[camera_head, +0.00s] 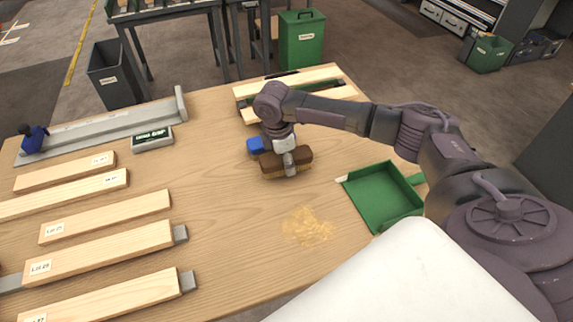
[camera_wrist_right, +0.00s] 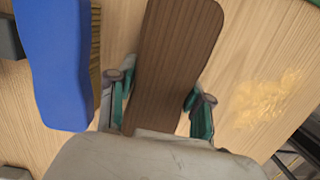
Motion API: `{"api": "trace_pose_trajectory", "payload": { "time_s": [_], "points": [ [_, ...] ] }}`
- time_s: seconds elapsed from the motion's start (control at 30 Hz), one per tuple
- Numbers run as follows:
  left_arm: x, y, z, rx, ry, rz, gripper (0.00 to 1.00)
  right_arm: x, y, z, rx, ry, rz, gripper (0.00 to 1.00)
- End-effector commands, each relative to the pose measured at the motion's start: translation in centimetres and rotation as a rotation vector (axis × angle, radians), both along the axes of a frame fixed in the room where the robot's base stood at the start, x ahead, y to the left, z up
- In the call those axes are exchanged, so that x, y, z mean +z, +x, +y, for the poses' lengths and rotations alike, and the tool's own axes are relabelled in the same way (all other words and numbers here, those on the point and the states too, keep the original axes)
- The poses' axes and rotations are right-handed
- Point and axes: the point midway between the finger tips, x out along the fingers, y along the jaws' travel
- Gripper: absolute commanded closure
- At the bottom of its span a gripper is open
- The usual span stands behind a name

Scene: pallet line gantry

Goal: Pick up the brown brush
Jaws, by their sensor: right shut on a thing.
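The brown brush (camera_head: 272,163) is on the wooden table in the head view, with a dark brown wooden back and paler bristles below. My right gripper (camera_head: 289,165) comes down over it from above and is shut on it. In the right wrist view the brush's brown back (camera_wrist_right: 172,65) lies between the two fingers of the right gripper (camera_wrist_right: 158,108). From these views I cannot tell whether the bristles touch the table. A blue brush (camera_head: 256,145) is close beside it, also in the wrist view (camera_wrist_right: 55,60). My left gripper is not in view.
A green dustpan (camera_head: 382,196) lies to the right, and a sawdust patch (camera_head: 308,226) is in front of the brush. Several labelled wooden boards (camera_head: 105,215) lie at left. A digital gauge box (camera_head: 152,139) and a metal rail (camera_head: 100,128) are behind them.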

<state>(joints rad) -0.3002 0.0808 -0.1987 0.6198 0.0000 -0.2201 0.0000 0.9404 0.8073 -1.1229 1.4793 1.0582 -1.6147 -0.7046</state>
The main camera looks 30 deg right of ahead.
Motion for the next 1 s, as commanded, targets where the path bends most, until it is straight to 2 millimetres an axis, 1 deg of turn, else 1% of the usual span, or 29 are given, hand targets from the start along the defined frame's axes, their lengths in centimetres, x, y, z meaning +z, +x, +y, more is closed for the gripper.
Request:
{"api": "trace_pose_trajectory", "payload": {
  "time_s": [0.1, 0.13, 0.4, 0.5, 0.6, 0.7, 0.8, 1.0],
  "points": [
    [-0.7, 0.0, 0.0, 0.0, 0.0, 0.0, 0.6, 2.2, 0.2, -0.1, -0.001, 0.0, -0.007, 0.9],
    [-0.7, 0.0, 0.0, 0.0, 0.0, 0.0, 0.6, 2.5, -0.3, -0.2, 0.0, 0.0, -0.003, 0.9],
    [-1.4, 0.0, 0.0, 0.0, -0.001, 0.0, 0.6, 6.2, -6.7, -1.0, 0.0, -0.002, -0.003, 0.9],
    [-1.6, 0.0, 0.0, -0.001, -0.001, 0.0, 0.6, 7.3, -8.6, -1.3, -0.001, -0.003, -0.002, 0.9],
    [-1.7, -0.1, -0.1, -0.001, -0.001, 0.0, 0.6, 8.2, -10.0, -1.4, -0.002, -0.002, -0.003, 0.9],
    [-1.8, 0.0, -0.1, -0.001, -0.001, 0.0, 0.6, 8.8, -10.9, -1.5, -0.001, 0.0, -0.001, 0.9],
    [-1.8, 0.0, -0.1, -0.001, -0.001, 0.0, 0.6, 9.1, -11.4, -1.6, -0.002, -0.001, -0.001, 0.9],
    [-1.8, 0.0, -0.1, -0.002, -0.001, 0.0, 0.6, 9.3, -11.6, -1.5, -0.001, 0.0, -0.001, 0.9]
  ]
}}
